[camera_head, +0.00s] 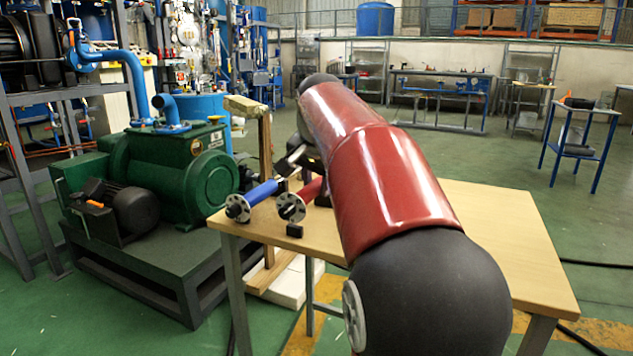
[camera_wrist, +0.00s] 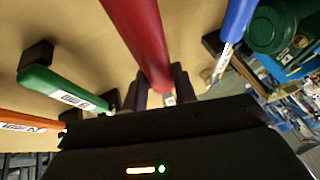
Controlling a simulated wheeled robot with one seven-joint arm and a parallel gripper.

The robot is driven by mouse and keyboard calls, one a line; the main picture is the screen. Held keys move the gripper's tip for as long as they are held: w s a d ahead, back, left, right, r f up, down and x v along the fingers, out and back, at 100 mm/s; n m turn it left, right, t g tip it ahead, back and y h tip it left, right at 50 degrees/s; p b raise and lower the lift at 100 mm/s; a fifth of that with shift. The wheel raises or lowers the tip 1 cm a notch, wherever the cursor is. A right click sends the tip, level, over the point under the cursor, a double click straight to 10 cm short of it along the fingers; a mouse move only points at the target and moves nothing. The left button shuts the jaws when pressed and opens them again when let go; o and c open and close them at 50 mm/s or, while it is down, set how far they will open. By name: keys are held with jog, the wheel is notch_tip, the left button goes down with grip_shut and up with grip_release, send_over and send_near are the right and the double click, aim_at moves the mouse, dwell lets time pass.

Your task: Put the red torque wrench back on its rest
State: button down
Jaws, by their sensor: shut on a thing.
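The red torque wrench (camera_wrist: 138,35) runs between the two fingers of my gripper (camera_wrist: 160,90) in the wrist view, and the gripper is shut on it. In the head view, its red handle (camera_head: 309,189) and round silver end show beside my arm, over the table's near left part; my arm hides the rest. A small black block (camera_head: 294,230) stands on the table just below that round end. I cannot tell whether the wrench touches a rest.
A blue-handled wrench (camera_head: 262,191) lies to the left of the red one. Green (camera_wrist: 62,88) and orange (camera_wrist: 25,122) handles show at left in the wrist view. The wooden table (camera_head: 510,240) is bare at right. A green pump (camera_head: 180,165) stands left of it.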

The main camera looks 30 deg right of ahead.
jog(key=shift+f+b, duration=0.85)
jog(key=shift+f, duration=0.4)
jog(key=c, duration=1)
grip_release()
jog(key=shift+c, duration=0.2)
jog(key=shift+f, duration=0.1)
jog(key=p+v, duration=0.1)
jog(key=v, duration=0.6)
jog(key=shift+s+a+r, duration=0.1)
jog(key=shift+s+r, duration=0.1)
jog(key=shift+r, duration=0.2)
jog(key=shift+s, duration=0.1)
